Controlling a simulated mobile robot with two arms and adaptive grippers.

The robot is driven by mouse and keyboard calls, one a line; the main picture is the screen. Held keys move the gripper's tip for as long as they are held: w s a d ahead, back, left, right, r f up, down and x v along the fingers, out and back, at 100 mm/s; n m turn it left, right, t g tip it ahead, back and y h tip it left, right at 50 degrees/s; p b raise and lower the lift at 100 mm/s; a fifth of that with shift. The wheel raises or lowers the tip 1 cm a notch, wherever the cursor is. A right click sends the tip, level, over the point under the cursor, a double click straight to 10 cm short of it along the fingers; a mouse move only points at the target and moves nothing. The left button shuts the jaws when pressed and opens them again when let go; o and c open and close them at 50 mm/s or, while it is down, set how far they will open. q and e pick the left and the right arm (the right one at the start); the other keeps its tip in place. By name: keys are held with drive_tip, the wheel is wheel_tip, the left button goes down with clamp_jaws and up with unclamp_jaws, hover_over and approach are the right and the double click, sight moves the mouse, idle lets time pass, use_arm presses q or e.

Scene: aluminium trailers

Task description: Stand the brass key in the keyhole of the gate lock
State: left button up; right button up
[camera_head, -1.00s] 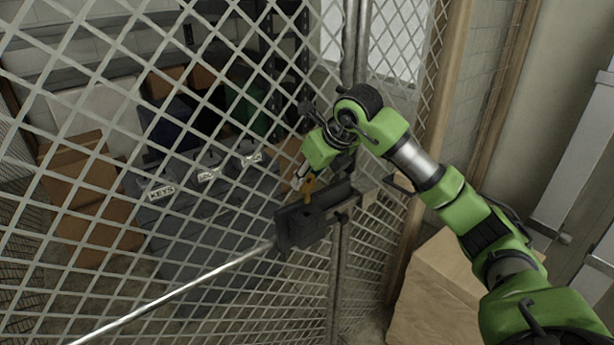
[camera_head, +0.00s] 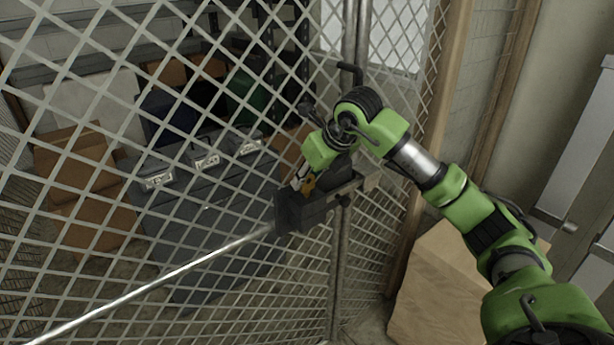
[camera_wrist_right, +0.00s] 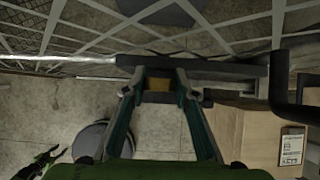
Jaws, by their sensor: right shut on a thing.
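The dark gate lock (camera_head: 300,212) is a box on the mesh gate, with a long silver rod (camera_head: 160,281) running out to the left. It also shows as a dark bar across the wrist view (camera_wrist_right: 215,70). My right gripper (camera_head: 298,184) is at the lock's upper side, shut on the brass key (camera_head: 308,185). In the wrist view the key (camera_wrist_right: 159,84) is a small brass patch between the fingertips (camera_wrist_right: 158,97), right against the lock's edge. The key's lower end and the keyhole are hidden, so I cannot tell whether it is inserted.
The mesh gate (camera_head: 95,190) fills the left, with grey labelled bins (camera_head: 200,215) and brown boxes (camera_head: 75,160) behind it. A cardboard box (camera_head: 440,290) stands on the floor below my right arm. A gate post (camera_head: 338,270) stands beside the lock.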

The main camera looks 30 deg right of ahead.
drive_tip(key=shift+f, duration=0.4)
drive_tip(key=o, duration=1.2)
drive_tip(key=v, duration=1.2)
